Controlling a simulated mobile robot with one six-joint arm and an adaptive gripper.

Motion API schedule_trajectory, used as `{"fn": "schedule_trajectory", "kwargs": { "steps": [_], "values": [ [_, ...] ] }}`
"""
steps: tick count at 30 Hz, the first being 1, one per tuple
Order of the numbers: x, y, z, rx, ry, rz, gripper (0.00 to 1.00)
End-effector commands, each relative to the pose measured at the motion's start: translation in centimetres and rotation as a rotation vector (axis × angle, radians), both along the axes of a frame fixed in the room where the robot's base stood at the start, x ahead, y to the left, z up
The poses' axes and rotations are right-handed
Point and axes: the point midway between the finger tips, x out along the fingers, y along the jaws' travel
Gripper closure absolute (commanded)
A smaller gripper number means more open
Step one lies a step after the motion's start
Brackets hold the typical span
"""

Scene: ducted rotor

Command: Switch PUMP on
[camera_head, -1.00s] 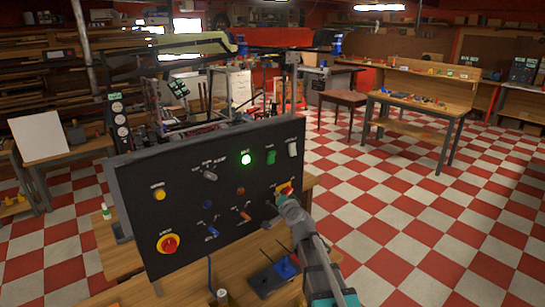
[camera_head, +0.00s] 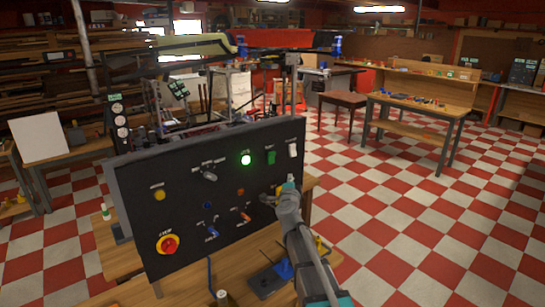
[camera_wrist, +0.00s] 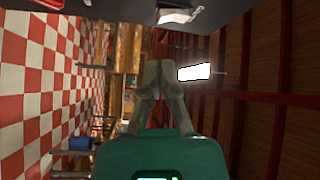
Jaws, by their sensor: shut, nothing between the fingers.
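A black upright control panel (camera_head: 140,215) stands on a wooden bench. It has a lit green lamp (camera_head: 245,160), a grey knob (camera_head: 208,174), a green rocker (camera_head: 271,157), a white rocker (camera_head: 293,149), a blue-handled lever switch (camera_head: 212,231) and an orange-handled lever switch (camera_head: 244,215). The labels are too small for me to tell which one is PUMP.
A red-and-yellow stop knob (camera_head: 168,243) is at the panel's lower left, with a yellow button (camera_head: 159,194) above. A blue-handled device (camera_head: 284,269) sits on the bench below my arm. Open checkered floor (camera_head: 400,220) lies to the right.

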Motion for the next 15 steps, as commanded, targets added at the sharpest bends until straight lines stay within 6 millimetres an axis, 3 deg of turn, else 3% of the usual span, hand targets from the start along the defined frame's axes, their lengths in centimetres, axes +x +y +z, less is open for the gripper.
{"fn": "schedule_trajectory", "kwargs": {
  "steps": [15],
  "values": [
    [1.3,0.8,0.8,-0.002,0.001,0.001,1.00]
  ]
}}
